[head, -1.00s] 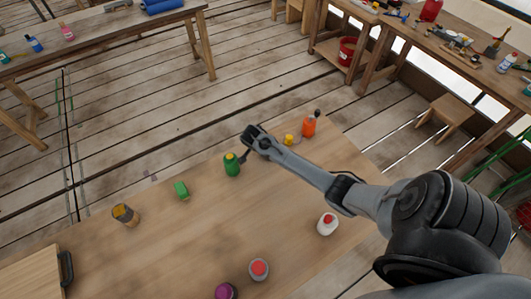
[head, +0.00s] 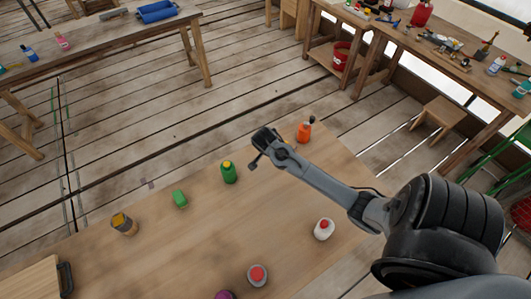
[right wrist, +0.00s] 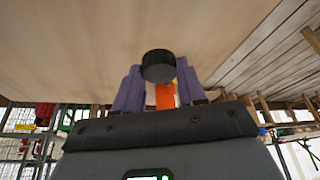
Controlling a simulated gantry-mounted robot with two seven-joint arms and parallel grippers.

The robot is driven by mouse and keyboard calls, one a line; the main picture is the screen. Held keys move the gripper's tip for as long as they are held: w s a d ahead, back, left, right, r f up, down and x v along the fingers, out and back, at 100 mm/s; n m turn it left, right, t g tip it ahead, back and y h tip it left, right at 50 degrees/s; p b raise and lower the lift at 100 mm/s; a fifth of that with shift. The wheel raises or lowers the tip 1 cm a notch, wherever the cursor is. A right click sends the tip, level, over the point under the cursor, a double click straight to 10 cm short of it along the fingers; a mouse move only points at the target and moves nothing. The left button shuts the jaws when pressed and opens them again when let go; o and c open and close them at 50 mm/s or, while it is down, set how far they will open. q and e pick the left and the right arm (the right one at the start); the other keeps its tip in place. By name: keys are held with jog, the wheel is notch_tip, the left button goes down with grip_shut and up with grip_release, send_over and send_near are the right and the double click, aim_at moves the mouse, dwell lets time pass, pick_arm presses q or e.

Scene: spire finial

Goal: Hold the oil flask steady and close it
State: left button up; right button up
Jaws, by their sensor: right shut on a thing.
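My right gripper (head: 262,146) is over the far part of the table, right of a green bottle (head: 228,173) with a yellow top. In the right wrist view its purple fingers (right wrist: 155,92) are shut on a dark round cap-like piece (right wrist: 158,66). An orange bottle (head: 304,133) with a dark top stands just beyond the gripper; its orange side also shows behind the dark piece (right wrist: 165,97). Which bottle is the oil flask I cannot tell. My left gripper is out of view.
A green block (head: 179,198), a brown can (head: 124,224), a white red-capped bottle (head: 323,229), a grey red-capped container (head: 257,275) and a purple item (head: 225,295) stand on the table (head: 190,255). A wooden board (head: 30,282) lies at left. The table's middle is clear.

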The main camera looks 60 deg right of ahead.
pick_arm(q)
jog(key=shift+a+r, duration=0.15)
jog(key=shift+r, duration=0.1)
pick_arm(e)
jog(key=shift+s+a+r, duration=0.1)
jog(key=shift+s+r, duration=0.35)
jog(key=shift+s, duration=0.3)
jog(key=shift+s+a+r, duration=0.15)
jog(key=shift+s+r, duration=0.35)
jog(key=shift+s, duration=0.3)
jog(key=shift+s+a+r, duration=0.1)
jog(key=shift+s+r, duration=0.35)
jog(key=shift+s, duration=0.3)
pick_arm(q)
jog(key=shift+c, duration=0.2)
